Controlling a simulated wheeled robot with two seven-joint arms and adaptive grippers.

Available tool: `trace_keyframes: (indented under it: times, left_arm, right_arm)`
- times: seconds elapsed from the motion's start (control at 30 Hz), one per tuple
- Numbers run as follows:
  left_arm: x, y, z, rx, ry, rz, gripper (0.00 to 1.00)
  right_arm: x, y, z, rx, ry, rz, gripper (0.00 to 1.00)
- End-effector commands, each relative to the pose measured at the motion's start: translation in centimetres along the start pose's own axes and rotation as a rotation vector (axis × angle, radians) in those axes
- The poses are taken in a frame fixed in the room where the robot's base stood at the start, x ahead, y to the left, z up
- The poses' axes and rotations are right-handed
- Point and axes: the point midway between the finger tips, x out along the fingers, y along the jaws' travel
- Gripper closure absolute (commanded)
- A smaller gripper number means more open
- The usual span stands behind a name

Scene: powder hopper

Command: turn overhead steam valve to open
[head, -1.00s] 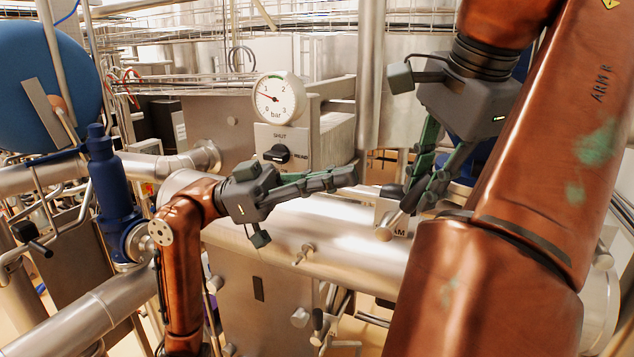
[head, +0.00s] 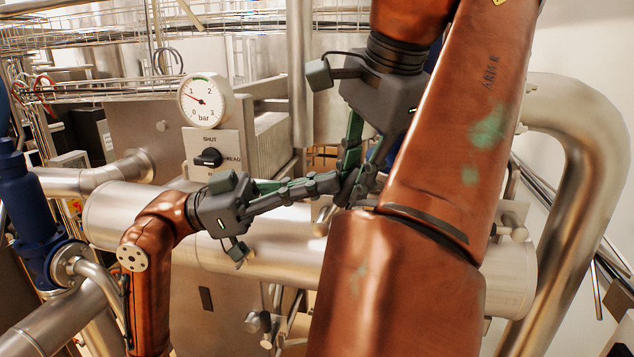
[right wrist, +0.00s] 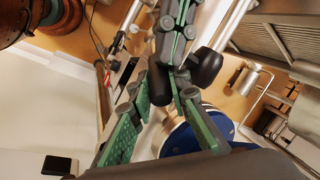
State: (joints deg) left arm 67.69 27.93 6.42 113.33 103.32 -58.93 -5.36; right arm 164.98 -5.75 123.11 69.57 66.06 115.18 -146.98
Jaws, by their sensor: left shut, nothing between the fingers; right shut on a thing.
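My right gripper (head: 350,190) reaches down from above, its fingertips over the big steel pipe. In the right wrist view its green-padded fingers (right wrist: 165,95) close around a black handle (right wrist: 158,84). The handle looks like a valve grip, but the valve body is hidden behind my arm and fingers. My left gripper (head: 328,183) comes in from the left, shut and empty. Its fingertips overlap the right fingers in the head view; whether they touch, I cannot tell. Its fingers seem to show at the top of the right wrist view (right wrist: 175,35).
A pressure gauge (head: 205,99) sits above a SHUT/READ panel with a black knob (head: 209,158). The wide horizontal steel pipe (head: 270,245) runs below the grippers. A blue valve body (head: 30,225) stands at left, a bent pipe (head: 590,150) at right.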

Motion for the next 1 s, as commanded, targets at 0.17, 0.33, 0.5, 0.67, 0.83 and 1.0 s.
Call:
trace_keyframes:
  times: [0.17,0.33,0.5,0.67,0.83,1.0]
  left_arm:
    - [0.74,0.15,0.65,0.003,-0.034,0.010,1.00]
    - [0.86,0.20,0.80,0.001,-0.036,0.012,1.00]
    - [0.84,0.18,0.81,0.001,-0.036,0.012,1.00]
    - [0.73,0.11,0.73,0.001,-0.035,0.009,1.00]
    - [0.62,0.08,0.62,0.002,-0.033,0.007,1.00]
    - [0.58,0.07,0.53,0.003,-0.031,0.006,1.00]
  right_arm:
    - [0.06,-0.13,0.14,-0.005,0.001,-0.001,1.00]
    - [0.04,-0.19,0.30,-0.008,-0.001,-0.002,0.79]
    - [0.01,-0.22,0.44,-0.011,-0.002,-0.002,0.68]
    - [-0.02,-0.18,0.35,-0.009,-0.001,-0.002,0.66]
    - [-0.04,-0.15,0.23,-0.007,0.000,-0.002,0.66]
    - [-0.16,-0.13,0.16,-0.006,0.000,-0.002,0.66]
